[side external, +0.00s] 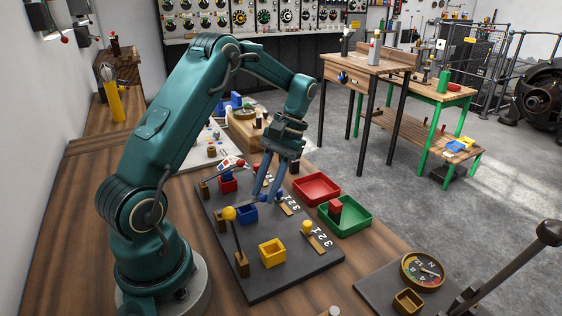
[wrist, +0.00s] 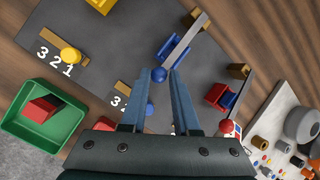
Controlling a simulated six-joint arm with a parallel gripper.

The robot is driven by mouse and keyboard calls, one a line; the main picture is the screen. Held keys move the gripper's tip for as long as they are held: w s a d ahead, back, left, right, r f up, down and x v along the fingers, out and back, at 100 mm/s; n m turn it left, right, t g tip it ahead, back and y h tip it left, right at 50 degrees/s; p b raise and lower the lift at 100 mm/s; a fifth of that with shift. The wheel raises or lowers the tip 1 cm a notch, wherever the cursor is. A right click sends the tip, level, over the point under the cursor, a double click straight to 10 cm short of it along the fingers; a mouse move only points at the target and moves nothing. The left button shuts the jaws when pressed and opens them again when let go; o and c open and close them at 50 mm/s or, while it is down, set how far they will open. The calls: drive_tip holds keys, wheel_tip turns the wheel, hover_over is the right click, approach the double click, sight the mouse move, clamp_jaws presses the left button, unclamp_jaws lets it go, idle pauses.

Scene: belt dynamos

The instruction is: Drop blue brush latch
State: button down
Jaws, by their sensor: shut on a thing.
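The blue brush latch is a lever whose arm (wrist: 183,47) runs from a brass post (wrist: 196,17) over a blue holder (wrist: 173,52) to a blue ball (wrist: 159,75). The blue holder also shows in the side view (side external: 247,214). My gripper (side external: 266,194) reaches down over the dark board; in the wrist view its two fingers (wrist: 164,75) are closed around the blue ball. The lever looks lowered across its holder. A blue slider knob (wrist: 149,111) sits beside the painted numbers, partly behind a finger.
A yellow-balled lever (side external: 229,214) stands upright near a yellow holder (side external: 272,253). A red-balled lever (side external: 240,163) lies tilted over a red holder (side external: 228,184). A red tray (side external: 316,188) and a green tray (side external: 364,225) with a red block stand to the right.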

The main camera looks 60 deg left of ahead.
sight(260, 197)
drive_tip(key=shift+d+r, duration=0.1)
drive_tip(key=shift+d, duration=0.05)
drive_tip(key=shift+s+r+t, duration=0.3)
drive_tip(key=shift+r+t, duration=0.45)
drive_tip(key=shift+t, duration=0.05)
drive_tip(key=shift+s+r+t, duration=0.25)
drive_tip(key=shift+r+t, duration=0.5)
drive_tip(key=shift+t, duration=0.05)
drive_tip(key=shift+s+r, duration=0.45)
drive_tip(key=shift+r, duration=0.05)
drive_tip(key=c, duration=0.7)
unclamp_jaws()
